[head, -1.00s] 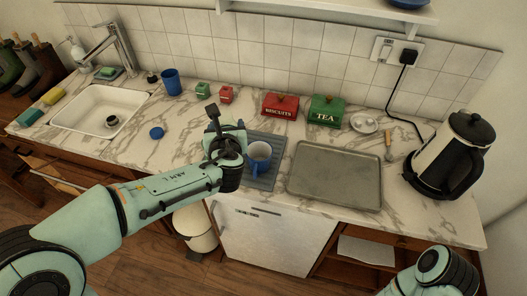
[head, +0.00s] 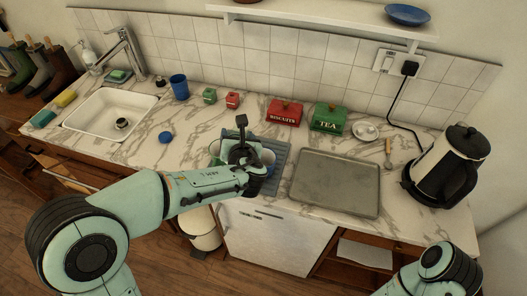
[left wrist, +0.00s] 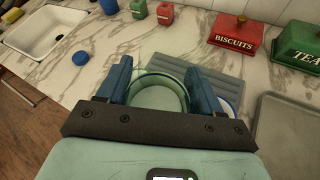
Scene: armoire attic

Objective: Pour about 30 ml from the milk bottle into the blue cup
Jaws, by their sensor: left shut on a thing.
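My left gripper (left wrist: 158,88) is shut on a clear, greenish glass vessel (left wrist: 160,96), apparently the milk bottle, gripped between its blue fingers. In the head view the left gripper (head: 240,153) hides most of this vessel. Its contents and tilt are unclear. A blue mug with a pale inside (head: 267,157) stands on the grey ribbed mat, just right of the gripper and partly hidden by it. Its rim also shows beside the right finger in the left wrist view (left wrist: 231,103). A darker blue tumbler (head: 179,88) stands near the sink. My right gripper is out of view.
The grey ribbed mat (head: 280,151) lies left of a metal tray (head: 334,183). Biscuits tin (head: 284,113), tea tin (head: 328,118) and a kettle (head: 447,167) stand behind and right. A blue cap (head: 166,137) lies left on otherwise clear marble.

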